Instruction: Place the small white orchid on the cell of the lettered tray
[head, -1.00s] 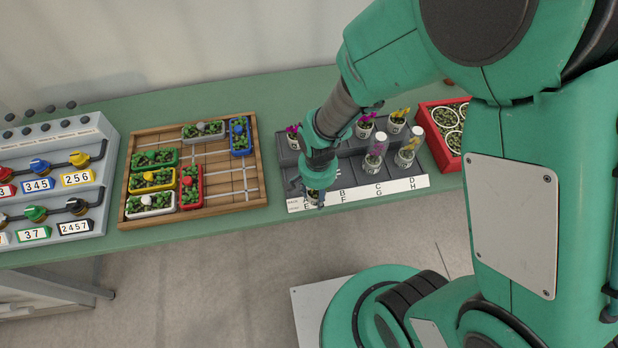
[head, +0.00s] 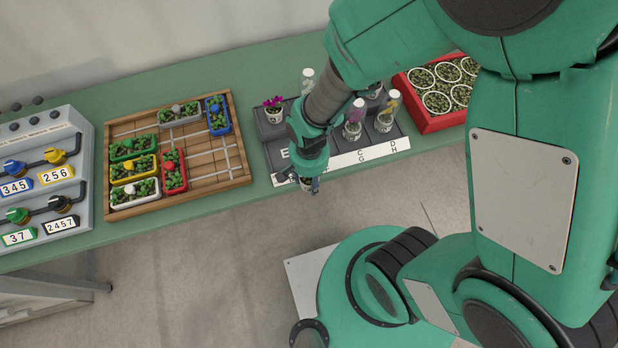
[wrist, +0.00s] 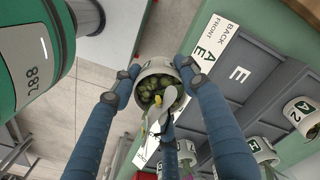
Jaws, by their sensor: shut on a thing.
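In the head view, my gripper (head: 309,183) is at the front left edge of the lettered tray (head: 272,128), mostly hiding the pot. The dark grey tray has a white front strip with letters (head: 362,157). In the wrist view, a bare cell marked E (wrist: 239,75) lies right of the held pot.
A magenta-flowered pot (head: 274,114) stands at the tray's back left. Pots with pink (head: 353,128) and yellow (head: 386,118) flowers stand to the right. A red crate of pots (head: 428,121) is right of the tray, a wooden tray (head: 215,158) left. The bench's front edge is close.

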